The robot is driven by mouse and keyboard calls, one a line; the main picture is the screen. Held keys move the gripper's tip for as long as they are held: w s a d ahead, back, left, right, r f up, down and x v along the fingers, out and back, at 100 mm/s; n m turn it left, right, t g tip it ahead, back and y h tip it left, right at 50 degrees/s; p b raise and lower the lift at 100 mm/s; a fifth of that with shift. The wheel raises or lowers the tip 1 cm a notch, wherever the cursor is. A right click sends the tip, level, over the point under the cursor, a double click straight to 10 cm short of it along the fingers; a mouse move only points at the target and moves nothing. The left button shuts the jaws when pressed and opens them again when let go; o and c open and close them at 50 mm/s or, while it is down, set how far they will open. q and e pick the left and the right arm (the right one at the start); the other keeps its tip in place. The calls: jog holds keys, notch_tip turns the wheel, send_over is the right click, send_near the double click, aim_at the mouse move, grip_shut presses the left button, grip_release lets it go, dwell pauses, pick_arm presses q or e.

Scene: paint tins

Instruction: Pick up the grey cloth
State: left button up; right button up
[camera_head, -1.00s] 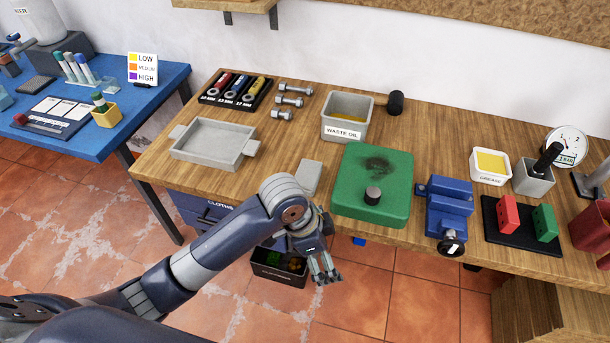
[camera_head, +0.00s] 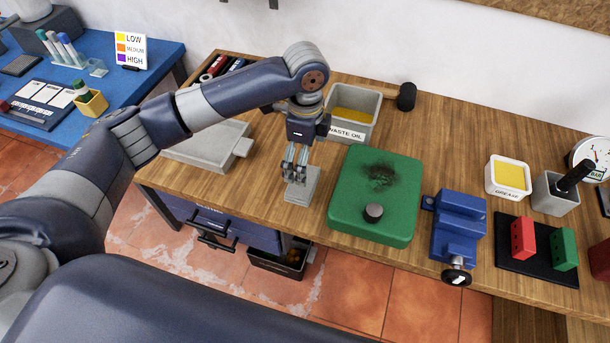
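The grey cloth (camera_head: 302,191) is a small flat, folded-looking grey rectangle. It lies on the wooden workbench near its front edge, just left of the green box. My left gripper (camera_head: 295,178) points down over the cloth, its fingertips at or just above the cloth's upper part. The fingers look close together with a narrow gap, and whether they touch the cloth cannot be told. They hide part of the cloth. My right gripper is not in view.
The green box (camera_head: 376,205) with a dark knob stands close on the right. The waste oil bin (camera_head: 348,131) is behind the gripper. A grey tray (camera_head: 200,157) lies left, partly hidden by my arm. A blue vise (camera_head: 458,225) is further right.

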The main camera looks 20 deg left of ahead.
pick_arm(q)
jog(key=f, duration=0.4)
jog(key=shift+s, duration=0.2)
jog(key=shift+w+f, duration=0.1)
jog(key=shift+f, duration=0.1)
jog(key=f, duration=0.1)
jog(key=f+p, duration=0.1)
jog(key=f, duration=0.1)
jog(key=f+p, duration=0.1)
jog(key=f, duration=0.1)
jog(key=shift+w+a, duration=0.1)
jog(key=shift+a, duration=0.25)
jog(key=shift+f, duration=0.15)
jog(key=c, duration=0.8)
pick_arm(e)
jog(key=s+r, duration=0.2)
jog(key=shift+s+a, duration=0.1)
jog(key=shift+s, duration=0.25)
